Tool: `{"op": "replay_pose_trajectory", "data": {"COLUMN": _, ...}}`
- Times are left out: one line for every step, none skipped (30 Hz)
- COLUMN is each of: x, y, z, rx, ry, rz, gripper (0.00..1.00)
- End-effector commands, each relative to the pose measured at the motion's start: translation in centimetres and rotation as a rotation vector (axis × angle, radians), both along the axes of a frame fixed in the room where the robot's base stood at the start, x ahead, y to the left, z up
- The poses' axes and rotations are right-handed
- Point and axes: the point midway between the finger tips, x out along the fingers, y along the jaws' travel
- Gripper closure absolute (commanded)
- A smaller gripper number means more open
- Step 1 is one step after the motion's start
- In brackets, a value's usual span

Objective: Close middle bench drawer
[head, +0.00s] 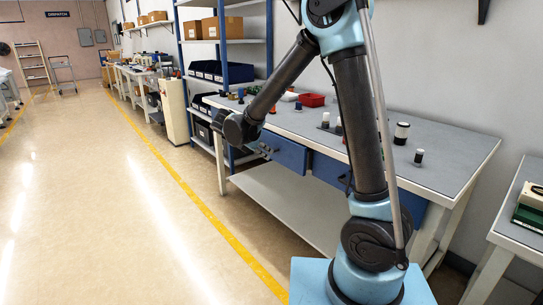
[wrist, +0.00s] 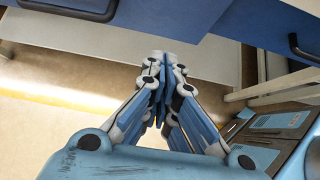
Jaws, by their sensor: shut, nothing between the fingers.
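The bench (head: 455,155) has blue drawers under its grey top. One drawer (head: 290,153) with a dark handle shows left of my arm. Another blue drawer front (head: 328,172) lies partly behind my arm. In the wrist view, a blue drawer front (wrist: 270,22) with a dark handle is at upper right, and a lighter blue panel (wrist: 185,18) is beside it. The left drawer seems to stand out a little, but I cannot tell how far, nor which is the middle one. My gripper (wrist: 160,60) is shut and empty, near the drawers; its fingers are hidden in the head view.
A pale lower shelf (head: 290,205) runs under the bench. Small jars and a red tray (head: 312,100) stand on top. A blue-post shelf rack (head: 228,60) is behind the bench's left end. The floor (head: 120,200) left of the bench is clear.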

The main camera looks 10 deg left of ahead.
Motion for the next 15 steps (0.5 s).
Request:
{"op": "replay_pose_trajectory", "data": {"x": 0.4, "y": -0.5, "z": -0.5, "rx": 0.001, "ry": -0.001, "rz": -0.002, "gripper": 1.0}}
{"op": "replay_pose_trajectory", "data": {"x": 0.7, "y": -0.7, "z": -0.9, "rx": 0.001, "ry": -0.001, "rz": -0.002, "gripper": 1.0}}
{"op": "replay_pose_trajectory", "data": {"x": 1.1, "y": -1.0, "z": -1.4, "rx": 0.001, "ry": 0.0, "rz": -0.002, "gripper": 1.0}}
{"op": "replay_pose_trajectory", "data": {"x": 1.4, "y": -1.3, "z": -1.7, "rx": 0.001, "ry": 0.0, "rz": -0.002, "gripper": 1.0}}
{"op": "replay_pose_trajectory", "data": {"x": 1.6, "y": -1.6, "z": -2.1, "rx": 0.001, "ry": 0.001, "rz": -0.003, "gripper": 1.0}}
{"op": "replay_pose_trajectory", "data": {"x": 2.0, "y": -2.0, "z": -2.6, "rx": 0.001, "ry": 0.001, "rz": -0.003, "gripper": 1.0}}
{"op": "replay_pose_trajectory", "data": {"x": 2.3, "y": -2.3, "z": -2.9, "rx": 0.001, "ry": 0.001, "rz": -0.003, "gripper": 1.0}}
{"op": "replay_pose_trajectory", "data": {"x": 2.6, "y": -2.5, "z": -3.3, "rx": 0.001, "ry": 0.0, "rz": -0.002, "gripper": 1.0}}
{"op": "replay_pose_trajectory", "data": {"x": 2.9, "y": -2.9, "z": -3.8, "rx": 0.001, "ry": 0.0, "rz": -0.002, "gripper": 1.0}}
{"op": "replay_pose_trajectory", "data": {"x": 3.2, "y": -3.2, "z": -4.1, "rx": 0.001, "ry": 0.001, "rz": -0.001, "gripper": 1.0}}
{"op": "replay_pose_trajectory", "data": {"x": 3.4, "y": -3.5, "z": -4.5, "rx": 0.0, "ry": 0.001, "rz": -0.002, "gripper": 1.0}}
{"op": "replay_pose_trajectory", "data": {"x": 3.8, "y": -3.8, "z": -5.0, "rx": 0.001, "ry": 0.001, "rz": -0.003, "gripper": 1.0}}
{"op": "replay_pose_trajectory", "data": {"x": 4.1, "y": -4.1, "z": -5.3, "rx": 0.001, "ry": 0.0, "rz": -0.002, "gripper": 1.0}}
{"op": "replay_pose_trajectory", "data": {"x": 4.3, "y": -4.3, "z": -5.7, "rx": 0.002, "ry": 0.0, "rz": -0.001, "gripper": 1.0}}
{"op": "replay_pose_trajectory", "data": {"x": 4.7, "y": -4.8, "z": -5.9, "rx": 0.001, "ry": 0.0, "rz": -0.002, "gripper": 1.0}}
